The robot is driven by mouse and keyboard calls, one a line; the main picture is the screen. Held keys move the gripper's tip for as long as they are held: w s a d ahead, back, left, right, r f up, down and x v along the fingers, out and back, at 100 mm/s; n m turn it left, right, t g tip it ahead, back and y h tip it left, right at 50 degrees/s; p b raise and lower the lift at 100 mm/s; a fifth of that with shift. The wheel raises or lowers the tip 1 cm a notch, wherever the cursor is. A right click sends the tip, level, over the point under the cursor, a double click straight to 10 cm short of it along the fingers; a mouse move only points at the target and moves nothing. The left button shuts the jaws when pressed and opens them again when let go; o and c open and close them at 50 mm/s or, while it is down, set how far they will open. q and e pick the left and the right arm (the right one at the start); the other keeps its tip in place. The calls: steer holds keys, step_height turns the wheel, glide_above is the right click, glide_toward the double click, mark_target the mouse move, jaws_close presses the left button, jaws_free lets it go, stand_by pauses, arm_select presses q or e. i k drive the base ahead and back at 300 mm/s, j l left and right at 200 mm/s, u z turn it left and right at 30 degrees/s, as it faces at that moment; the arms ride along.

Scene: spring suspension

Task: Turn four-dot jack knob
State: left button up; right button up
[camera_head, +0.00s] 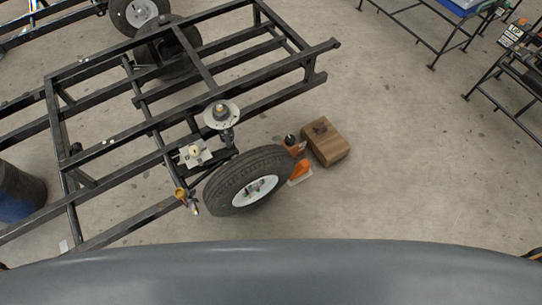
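Several small parts around the near wheel could be jack knobs, and dots are too small to make out on any of them. A yellow-brown knob-like part (181,194) sits by the frame rail left of the wheel. A pale plate with a yellowish round piece (194,153) sits on the frame above it. A dark round knob-like part (290,140) shows at the wheel's upper right, near an orange piece (300,172). I cannot tell which is the four-dot jack knob. Neither of my grippers is clearly visible.
A black steel frame (215,88) fills the left and centre. A wheel with a white rim (255,190) and a round spring mount (221,114) are on its near side. The floor (430,170) to the right is clear.

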mark_target(290, 140)
steer(key=i+l+u, duration=0.25)
steer(key=l, duration=0.45)
steer(key=i+l+u, duration=0.25)
steer(key=l, duration=0.45)
steer(key=l+u, duration=0.25)
steer(key=l, duration=0.5)
steer(key=i+l+u, duration=0.2)
steer(key=l, duration=0.6)
steer(key=l+u, duration=0.25)
steer(key=u, duration=0.25)
steer(key=k+l+u, duration=0.1)
steer(key=u, duration=0.35)
steer(key=l, duration=0.1)
